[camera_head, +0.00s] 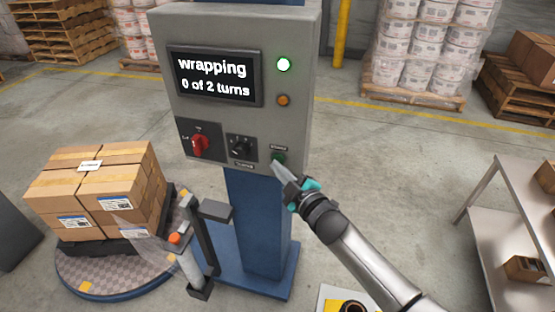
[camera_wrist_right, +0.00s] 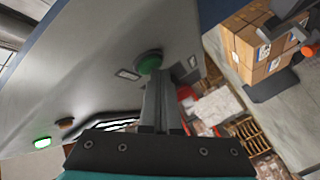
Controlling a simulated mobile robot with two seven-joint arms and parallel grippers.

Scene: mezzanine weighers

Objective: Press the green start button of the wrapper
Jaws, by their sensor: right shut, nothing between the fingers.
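The wrapper's grey control panel (camera_head: 240,110) stands on a blue column. Its display (camera_head: 213,77) reads "wrapping, 0 of 2 turns", and the green lamp (camera_head: 283,64) is lit. The green start button (camera_head: 278,157) is at the panel's lower right, partly covered by my right gripper (camera_head: 279,168). In the right wrist view the green button (camera_wrist_right: 149,61) is right at the tips of my closed right fingers (camera_wrist_right: 158,78); they appear to touch it. The right gripper is shut and empty. My left gripper is not in view.
A red knob (camera_head: 200,144) and a black dial (camera_head: 241,147) sit left of the button. Stacked cartons (camera_head: 95,190) stand on the round turntable (camera_head: 110,286) at left. A metal table (camera_head: 510,215) is at right. Wrapped pallets stand behind.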

